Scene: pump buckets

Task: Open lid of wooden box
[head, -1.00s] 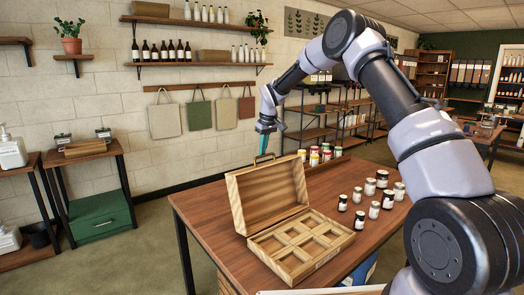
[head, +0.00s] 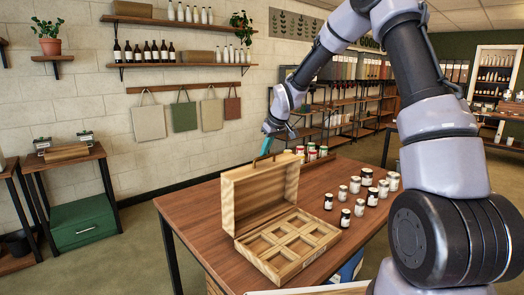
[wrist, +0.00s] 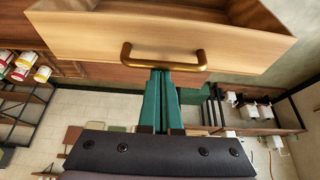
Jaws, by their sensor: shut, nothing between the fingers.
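The wooden box (head: 307,262) stands on the table with its lid (head: 277,192) raised upright and tilted slightly back. Its base shows several empty square compartments. A brass handle (wrist: 165,66) is on the lid's outer edge and shows large in the wrist view. My gripper (head: 266,148) is at the top of the lid, beside the handle. Its teal fingers (wrist: 163,80) are shut together with nothing between them, and their tips reach the handle bar in the wrist view. I cannot tell if they touch it.
Several small jars (head: 345,218) stand on the table to the right of the box. More coloured jars (head: 312,151) stand behind the lid. The wooden table (head: 195,215) is clear at its left. Wall shelves with bottles (head: 155,52) are farther back.

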